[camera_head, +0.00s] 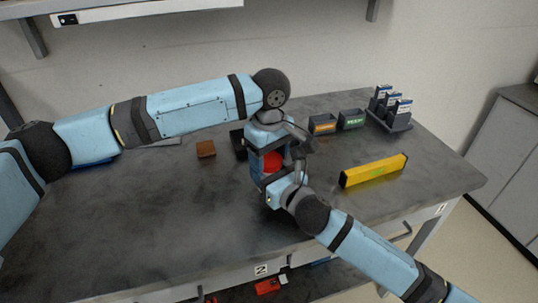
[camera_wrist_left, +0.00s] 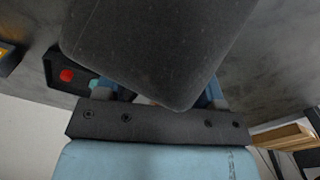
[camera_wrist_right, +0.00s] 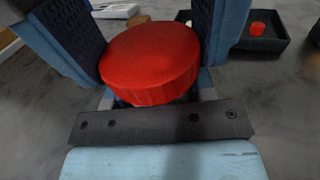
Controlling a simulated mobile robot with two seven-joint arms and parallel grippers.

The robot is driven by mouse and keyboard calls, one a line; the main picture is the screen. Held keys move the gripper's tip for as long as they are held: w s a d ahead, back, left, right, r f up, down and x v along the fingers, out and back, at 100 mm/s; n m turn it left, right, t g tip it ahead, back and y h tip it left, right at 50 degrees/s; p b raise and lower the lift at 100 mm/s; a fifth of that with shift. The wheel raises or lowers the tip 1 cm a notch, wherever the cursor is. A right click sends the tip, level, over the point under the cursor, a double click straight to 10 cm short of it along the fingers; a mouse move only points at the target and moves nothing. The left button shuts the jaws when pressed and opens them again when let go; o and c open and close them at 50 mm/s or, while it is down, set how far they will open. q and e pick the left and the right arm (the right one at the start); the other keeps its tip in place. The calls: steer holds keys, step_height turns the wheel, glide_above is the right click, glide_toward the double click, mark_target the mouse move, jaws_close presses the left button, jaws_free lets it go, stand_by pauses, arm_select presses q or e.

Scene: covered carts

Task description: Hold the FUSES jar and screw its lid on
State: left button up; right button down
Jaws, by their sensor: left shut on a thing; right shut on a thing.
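The red lid (camera_head: 273,160) shows between my two grippers at the middle of the table. In the right wrist view the red lid (camera_wrist_right: 150,60) fills the space between the fingers of my right gripper (camera_wrist_right: 155,45), which is shut on it. My left gripper (camera_head: 266,148) comes in from behind and is shut at the same spot, under the lid. The FUSES jar is almost wholly hidden by the lid and the grippers; its label cannot be read. In the left wrist view a big dark body blocks what lies between the left fingers.
A yellow bar (camera_head: 374,170) lies to the right. An orange-labelled bin (camera_head: 322,124), a green-labelled bin (camera_head: 351,119) and a rack (camera_head: 398,124) of small boxes stand behind it. A wooden block (camera_head: 205,149) and a black tray (camera_wrist_right: 270,46) sit nearby. The table's left front is clear.

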arm_select(q)
steer(key=m, duration=0.3)
steer(key=o, duration=1)
steer(key=shift+r, duration=0.1)
steer(key=shift+r, duration=2.15)
steer(key=shift+c, duration=0.3)
